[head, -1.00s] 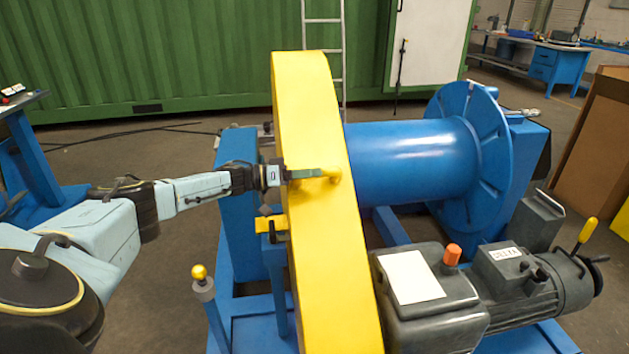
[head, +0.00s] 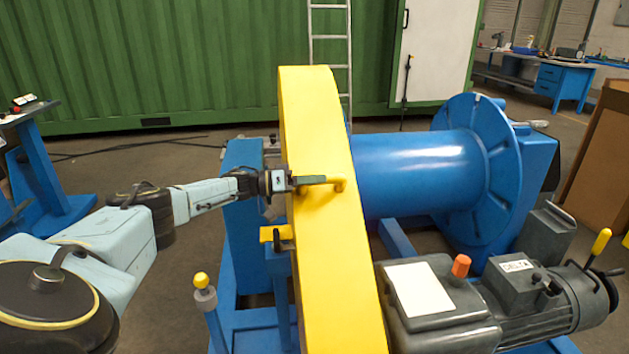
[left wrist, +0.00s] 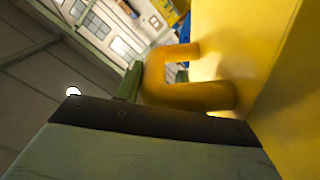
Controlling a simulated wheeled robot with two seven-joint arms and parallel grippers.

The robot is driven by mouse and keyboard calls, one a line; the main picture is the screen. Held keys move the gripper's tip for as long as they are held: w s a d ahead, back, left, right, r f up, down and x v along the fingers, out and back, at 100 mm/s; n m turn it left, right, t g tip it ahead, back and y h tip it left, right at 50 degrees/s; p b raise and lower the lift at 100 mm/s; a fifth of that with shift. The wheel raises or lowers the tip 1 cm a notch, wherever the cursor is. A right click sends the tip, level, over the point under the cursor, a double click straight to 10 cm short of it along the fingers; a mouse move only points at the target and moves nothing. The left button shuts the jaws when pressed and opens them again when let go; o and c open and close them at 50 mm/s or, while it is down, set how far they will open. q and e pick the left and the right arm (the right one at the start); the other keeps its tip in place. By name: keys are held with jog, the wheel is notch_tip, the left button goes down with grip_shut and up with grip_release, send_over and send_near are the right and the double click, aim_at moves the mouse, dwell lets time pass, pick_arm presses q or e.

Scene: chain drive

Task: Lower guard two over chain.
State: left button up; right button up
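The tall yellow guard (head: 325,140) stands upright at the left end of the blue drum, with a curved top. A yellow loop handle (head: 337,185) sticks out from its face; it also shows large in the left wrist view (left wrist: 190,95). My left gripper (head: 312,180) is at this handle, its fingers on both sides of the handle bar, and looks shut on it. One green finger (left wrist: 131,82) shows beside the bar, and part of the other shows through the loop. The chain is hidden. My right gripper is not in view.
The blue drum (head: 425,170) is right of the guard. A grey motor (head: 540,300) with a yellow-knobbed lever sits front right. A yellow-knobbed post (head: 202,281) and a yellow bracket (head: 270,234) stand left of the guard. A green container (head: 180,60) and ladder (head: 330,50) are behind.

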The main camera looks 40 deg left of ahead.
pick_arm(q)
jog(key=shift+o, duration=1.2)
jog(key=shift+w+a+f, duration=0.1)
jog(key=shift+a+f, duration=0.15)
jog(key=shift+a, duration=0.05)
jog(key=shift+o, duration=0.2)
jog(key=shift+r, duration=0.1)
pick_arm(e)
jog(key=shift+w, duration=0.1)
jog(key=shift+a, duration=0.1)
pick_arm(q)
jog(key=shift+s+a, duration=0.25)
jog(key=shift+s, duration=0.1)
jog(key=p+v, duration=0.1)
jog(key=v, duration=1.1)
jog(key=shift+s+p, duration=0.25)
jog(key=shift+p, duration=0.15)
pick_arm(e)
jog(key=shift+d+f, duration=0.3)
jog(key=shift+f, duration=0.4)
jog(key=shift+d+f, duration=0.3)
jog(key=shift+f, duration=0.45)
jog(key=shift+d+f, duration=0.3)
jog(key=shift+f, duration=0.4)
pick_arm(q)
jog(key=shift+r, duration=0.1)
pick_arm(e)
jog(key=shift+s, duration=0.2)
